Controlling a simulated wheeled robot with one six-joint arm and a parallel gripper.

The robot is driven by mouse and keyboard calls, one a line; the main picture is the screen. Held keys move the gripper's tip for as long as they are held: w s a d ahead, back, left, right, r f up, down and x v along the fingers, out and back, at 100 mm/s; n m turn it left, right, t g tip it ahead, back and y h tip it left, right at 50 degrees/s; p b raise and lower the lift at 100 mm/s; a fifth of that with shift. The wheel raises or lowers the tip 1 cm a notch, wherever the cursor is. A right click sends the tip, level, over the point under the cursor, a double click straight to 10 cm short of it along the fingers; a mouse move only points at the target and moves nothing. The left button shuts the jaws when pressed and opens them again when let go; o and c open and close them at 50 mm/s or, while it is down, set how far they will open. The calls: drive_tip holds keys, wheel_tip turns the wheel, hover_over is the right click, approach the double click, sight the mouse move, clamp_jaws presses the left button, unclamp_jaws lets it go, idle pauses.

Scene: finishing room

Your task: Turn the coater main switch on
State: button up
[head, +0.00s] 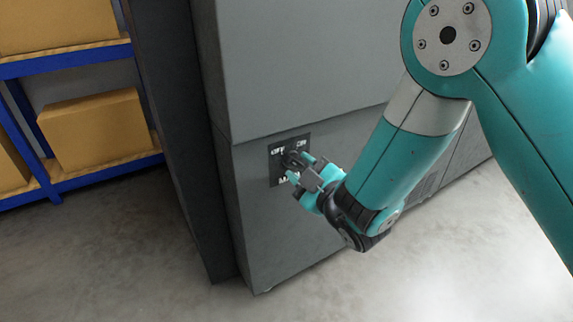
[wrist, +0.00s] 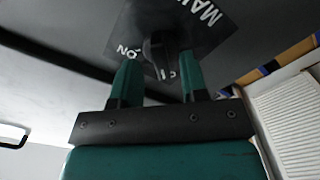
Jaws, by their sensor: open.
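The coater main switch is a dark rotary knob (head: 292,158) on a black plate (head: 274,171) low on the grey cabinet. White lettering reads OFF at upper left, ON at upper right and a partly hidden MAIN below. In the wrist view the plate (wrist: 124,36) appears upside down, with the knob (wrist: 156,45) between my fingers. My gripper (head: 299,168) is open at the plate, its two teal fingertips on either side of the knob. It also shows in the wrist view (wrist: 158,62). I cannot tell whether the fingers touch the knob or exactly which way it points.
The grey cabinet (head: 300,80) fills the middle, with a dark side panel on its left. A blue shelf rack (head: 95,168) with cardboard boxes (head: 95,130) stands at the left. The concrete floor (head: 130,260) in front is clear.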

drive_tip(key=shift+w+a, duration=0.2)
drive_tip(key=shift+w, duration=0.2)
drive_tip(key=shift+a, duration=0.1)
drive_tip(key=shift+a, duration=0.1)
clamp_jaws()
